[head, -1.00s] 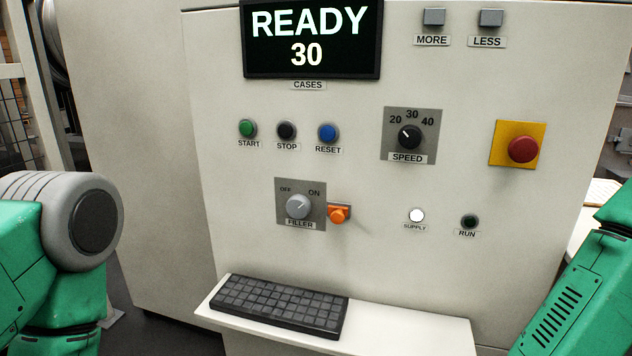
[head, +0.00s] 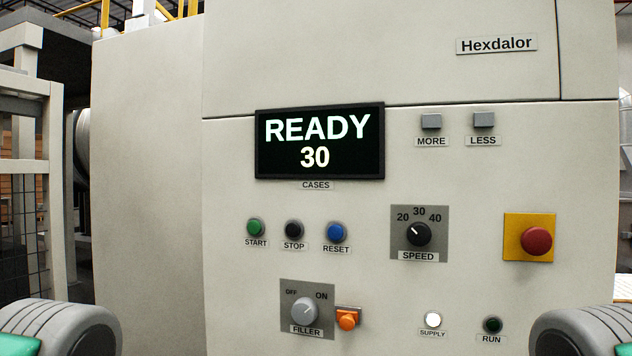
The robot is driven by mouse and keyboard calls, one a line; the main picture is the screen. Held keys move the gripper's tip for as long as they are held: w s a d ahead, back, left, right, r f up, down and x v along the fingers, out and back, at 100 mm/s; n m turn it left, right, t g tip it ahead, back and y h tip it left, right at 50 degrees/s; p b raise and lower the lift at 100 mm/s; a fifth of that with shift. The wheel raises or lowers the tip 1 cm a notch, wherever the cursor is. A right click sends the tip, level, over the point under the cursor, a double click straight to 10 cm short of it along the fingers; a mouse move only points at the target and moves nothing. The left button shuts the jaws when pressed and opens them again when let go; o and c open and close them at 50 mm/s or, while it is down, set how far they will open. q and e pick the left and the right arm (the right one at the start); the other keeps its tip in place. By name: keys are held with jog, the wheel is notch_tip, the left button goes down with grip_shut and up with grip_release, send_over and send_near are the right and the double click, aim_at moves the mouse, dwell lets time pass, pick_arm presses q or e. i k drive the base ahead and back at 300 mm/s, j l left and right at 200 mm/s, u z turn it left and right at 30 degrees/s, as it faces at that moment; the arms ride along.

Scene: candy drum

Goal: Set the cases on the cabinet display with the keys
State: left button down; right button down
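The cabinet display (head: 319,142) is lit and reads READY over 30, with a CASES label (head: 316,185) beneath it. To its right are two grey keys, the MORE key (head: 431,121) and the LESS key (head: 484,120), each with its label below. Both keys stand clear with nothing touching them. My green and grey arms show only at the lower left and lower right corners. Neither of my grippers is in the picture.
Below the display are the green START (head: 255,227), black STOP (head: 294,229) and blue RESET (head: 336,232) buttons, the SPEED knob (head: 418,234), and a red button (head: 536,241) on yellow. Lower are the FILLER switch (head: 304,311), an orange part (head: 347,319), the white SUPPLY lamp (head: 433,319) and dark RUN lamp (head: 492,325).

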aim_at(433, 120)
jog(key=k+l+u, duration=0.1)
jog(key=l, duration=0.4)
jog(key=k+l+u, duration=0.1)
jog(key=k+l, duration=0.25)
jog(key=l, duration=0.15)
jog(key=k+l+u, duration=0.1)
jog(key=k+l, duration=0.15)
jog(key=l, duration=0.2)
jog(key=k+l, duration=0.25)
jog(key=l, duration=0.2)
jog(key=k+l+u, duration=0.15)
jog(key=l, duration=0.3)
jog(key=k, duration=0.1)
